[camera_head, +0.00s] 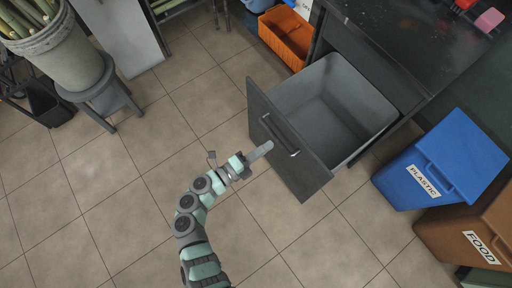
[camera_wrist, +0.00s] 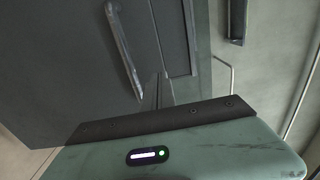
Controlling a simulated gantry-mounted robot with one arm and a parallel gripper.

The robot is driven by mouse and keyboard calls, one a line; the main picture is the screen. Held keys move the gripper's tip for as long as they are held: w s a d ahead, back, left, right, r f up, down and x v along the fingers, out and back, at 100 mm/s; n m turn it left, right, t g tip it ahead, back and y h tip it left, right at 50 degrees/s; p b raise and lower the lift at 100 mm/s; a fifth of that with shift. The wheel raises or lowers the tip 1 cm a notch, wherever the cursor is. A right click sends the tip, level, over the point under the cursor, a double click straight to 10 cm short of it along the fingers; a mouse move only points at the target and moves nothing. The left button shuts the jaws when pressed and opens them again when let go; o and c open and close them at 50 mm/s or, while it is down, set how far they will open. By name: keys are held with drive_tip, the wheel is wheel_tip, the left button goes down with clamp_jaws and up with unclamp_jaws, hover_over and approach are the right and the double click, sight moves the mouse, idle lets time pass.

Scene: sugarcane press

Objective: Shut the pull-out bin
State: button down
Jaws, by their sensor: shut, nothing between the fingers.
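The pull-out bin (camera_head: 335,92) is a grey, empty tub behind a dark front panel (camera_head: 312,180), and it stands pulled out of the dark cabinet. A bar handle (camera_head: 280,136) is on the outer face of the panel. My gripper (camera_head: 268,146) is shut and empty, in front of the panel close to the handle; I cannot tell whether it touches. In the wrist view the handle (camera_wrist: 125,48) and the panel (camera_wrist: 55,65) fill the upper left, above my gripper (camera_wrist: 160,92).
A blue PLASTIC bin (camera_head: 445,160) and a brown FOOD bin (camera_head: 470,235) stand to the right. An orange crate (camera_head: 287,38) is beyond the pull-out bin. A bucket of cane (camera_head: 55,55) sits on a stool (camera_head: 103,92) at left. The tiled floor between is clear.

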sight(290, 131)
drive_tip(key=b+x, duration=0.1)
drive_tip(key=x, duration=0.6)
drive_tip(key=shift+w+d+b, duration=0.15)
drive_tip(key=shift+d+b, duration=0.05)
drive_tip(key=shift+b, duration=0.15)
drive_tip(key=shift+w, duration=0.1)
